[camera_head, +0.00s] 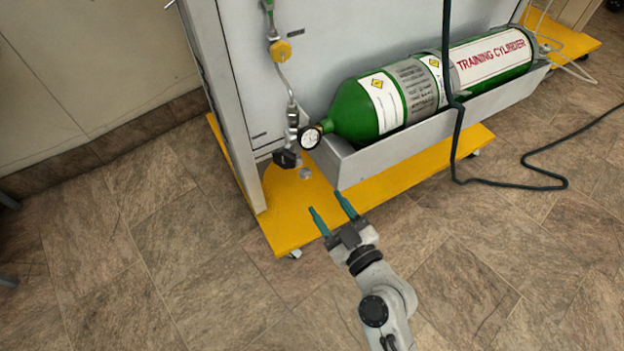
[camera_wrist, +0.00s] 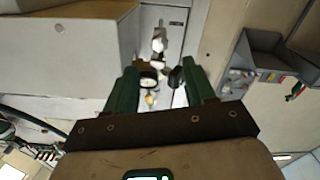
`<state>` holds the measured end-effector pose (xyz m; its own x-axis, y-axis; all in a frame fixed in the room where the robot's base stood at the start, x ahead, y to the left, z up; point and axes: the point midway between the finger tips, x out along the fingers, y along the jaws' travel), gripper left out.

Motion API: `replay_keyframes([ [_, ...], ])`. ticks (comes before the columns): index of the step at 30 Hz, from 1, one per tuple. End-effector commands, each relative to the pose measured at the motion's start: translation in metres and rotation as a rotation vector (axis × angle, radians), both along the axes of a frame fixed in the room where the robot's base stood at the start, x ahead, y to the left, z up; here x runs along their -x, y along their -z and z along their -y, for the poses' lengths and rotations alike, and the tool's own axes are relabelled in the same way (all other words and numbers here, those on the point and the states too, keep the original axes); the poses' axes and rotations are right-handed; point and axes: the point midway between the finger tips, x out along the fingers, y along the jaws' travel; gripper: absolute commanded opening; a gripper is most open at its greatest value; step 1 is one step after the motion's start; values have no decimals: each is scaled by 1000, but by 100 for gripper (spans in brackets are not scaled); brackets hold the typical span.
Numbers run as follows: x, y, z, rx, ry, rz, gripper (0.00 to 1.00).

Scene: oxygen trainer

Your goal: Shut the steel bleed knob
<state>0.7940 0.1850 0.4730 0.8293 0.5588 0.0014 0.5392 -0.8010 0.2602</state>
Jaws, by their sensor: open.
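My gripper (camera_head: 327,204) is open and empty, with its two green fingers apart above the front edge of the yellow base. It also shows in the wrist view (camera_wrist: 159,75), where the valve fittings appear between the fingers. A small pale metal round piece (camera_head: 305,173), which looks like the steel bleed knob, shows just below the pressure gauge (camera_head: 310,138). In the wrist view a small pale knob (camera_wrist: 151,100) shows below the gauge (camera_wrist: 148,82). A black knob (camera_head: 287,158) is to its left in the head view. My fingers look clear of all of these.
A green training cylinder (camera_head: 355,112) lies in a grey tray (camera_head: 400,145) on the yellow wheeled base (camera_head: 390,185). A yellow knob (camera_head: 281,50) sits higher on the pipe. A dark hose (camera_head: 456,130) hangs at the right.

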Motion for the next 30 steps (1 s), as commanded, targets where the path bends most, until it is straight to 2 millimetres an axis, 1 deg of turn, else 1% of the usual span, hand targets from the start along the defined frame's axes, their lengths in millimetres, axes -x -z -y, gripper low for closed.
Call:
replay_keyframes([
  [2,-12,-3,-8,-1,-1,2,54],
  [9,-49,-2,-33,0,-1,1,54],
  [15,-69,-1,-47,-1,-2,-1,54],
  [21,-77,0,-52,0,-2,-2,54],
  [28,-77,0,-52,0,-2,-2,54],
  [30,-77,0,-52,0,-1,-2,48],
])
